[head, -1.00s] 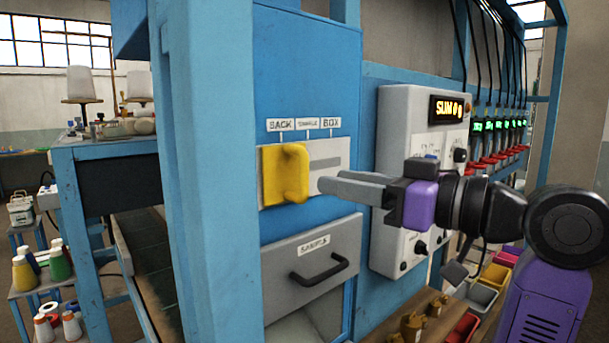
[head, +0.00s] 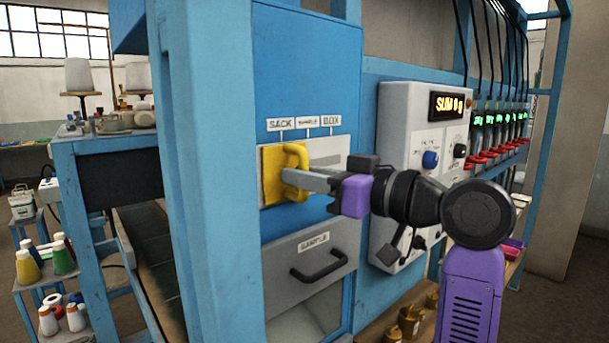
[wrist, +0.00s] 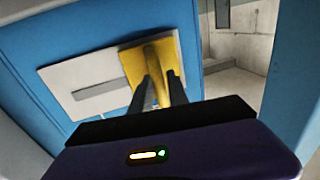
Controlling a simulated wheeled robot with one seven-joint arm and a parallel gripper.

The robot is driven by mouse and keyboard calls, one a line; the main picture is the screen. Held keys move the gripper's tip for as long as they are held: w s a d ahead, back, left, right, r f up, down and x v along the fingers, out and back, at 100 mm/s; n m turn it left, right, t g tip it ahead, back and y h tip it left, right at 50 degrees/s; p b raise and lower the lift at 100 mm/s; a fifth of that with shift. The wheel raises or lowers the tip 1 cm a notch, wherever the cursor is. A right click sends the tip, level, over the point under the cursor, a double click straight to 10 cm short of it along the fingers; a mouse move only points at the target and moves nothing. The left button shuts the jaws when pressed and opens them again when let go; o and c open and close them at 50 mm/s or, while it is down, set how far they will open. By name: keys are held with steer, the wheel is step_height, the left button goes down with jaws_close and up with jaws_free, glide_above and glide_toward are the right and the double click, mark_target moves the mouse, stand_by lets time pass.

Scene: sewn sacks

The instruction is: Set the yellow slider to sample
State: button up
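The yellow slider (head: 271,176) sits at the left end of its pale slotted plate (head: 328,156), under the SACK label (head: 280,124). The SAMPLE label (head: 307,122) is in the middle and the BOX label (head: 331,121) at the right. My gripper (head: 300,179) reaches in from the right, with its fingertips at the slider's raised handle. In the wrist view the slider (wrist: 150,62) shows its handle between my two fingers (wrist: 160,85), which look apart. Whether they touch the handle is hard to tell.
A grey drawer (head: 278,285) marked SAMPLE, with a black handle, is below the plate. A grey control box (head: 398,115) with a lit display stands at the right. A blue post (head: 205,170) rises close on the left.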

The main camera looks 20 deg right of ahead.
jaws_close()
stand_by(1.1)
steer(key=d, duration=0.2)
steer(key=w+d, duration=0.1)
steer(key=d, duration=0.2)
steer(key=shift+w+d, duration=0.35)
steer(key=shift+w, duration=0.05)
steer(key=o, duration=0.5)
jaws_free()
steer(key=b+v, duration=0.2)
steer(key=v, duration=0.5)
steer(key=shift+s+d, duration=0.25)
steer(key=shift+s, duration=0.1)
